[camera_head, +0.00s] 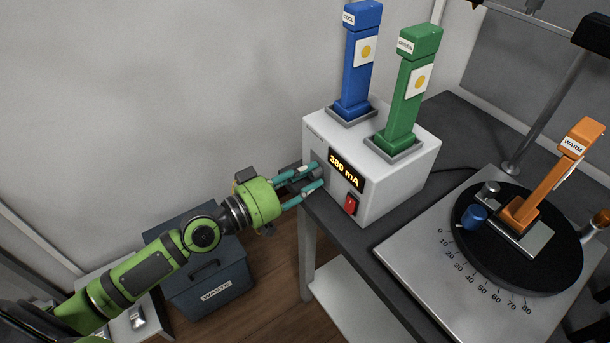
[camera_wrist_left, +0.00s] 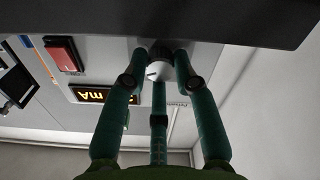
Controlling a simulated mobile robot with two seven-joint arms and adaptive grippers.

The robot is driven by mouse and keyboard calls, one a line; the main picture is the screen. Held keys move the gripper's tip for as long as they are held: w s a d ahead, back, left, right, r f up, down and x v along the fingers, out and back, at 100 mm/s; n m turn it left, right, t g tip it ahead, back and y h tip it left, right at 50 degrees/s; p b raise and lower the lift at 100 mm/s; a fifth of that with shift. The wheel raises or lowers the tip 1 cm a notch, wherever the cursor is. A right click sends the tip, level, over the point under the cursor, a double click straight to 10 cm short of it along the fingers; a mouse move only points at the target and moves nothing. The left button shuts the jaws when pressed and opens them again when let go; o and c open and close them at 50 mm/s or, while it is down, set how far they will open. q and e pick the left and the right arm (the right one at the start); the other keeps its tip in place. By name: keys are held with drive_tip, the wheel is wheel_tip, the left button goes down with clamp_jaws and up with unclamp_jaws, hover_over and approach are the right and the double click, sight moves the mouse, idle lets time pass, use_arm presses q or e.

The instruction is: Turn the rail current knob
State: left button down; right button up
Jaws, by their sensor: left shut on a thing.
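The white power box (camera_head: 400,185) stands on the dark table, with a lit display (camera_head: 346,171) reading 380 mA and a red switch (camera_head: 351,204) below it. My left gripper (camera_head: 318,177) reaches the left part of the box's front face. In the left wrist view, the rail current knob (camera_wrist_left: 158,70), pale with a dark rim, sits between the fingertips of my left gripper (camera_wrist_left: 160,72), which are shut on it. The display (camera_wrist_left: 103,95) and red switch (camera_wrist_left: 62,54) show there too. The fingers hide the knob in the head view. My right gripper is not in view.
A blue COOL block (camera_head: 358,60) and a green GREEN block (camera_head: 406,95) stand on the box. An orange WARM block (camera_head: 545,185) stands on a black turntable (camera_head: 470,235) with a degree scale. A WASTE bin (camera_head: 212,285) is on the floor below my left arm.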

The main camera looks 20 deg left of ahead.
use_arm(q)
drive_tip(key=shift+f, duration=0.1)
drive_tip(key=c, duration=1)
unclamp_jaws()
drive_tip(key=shift+v, duration=6.05)
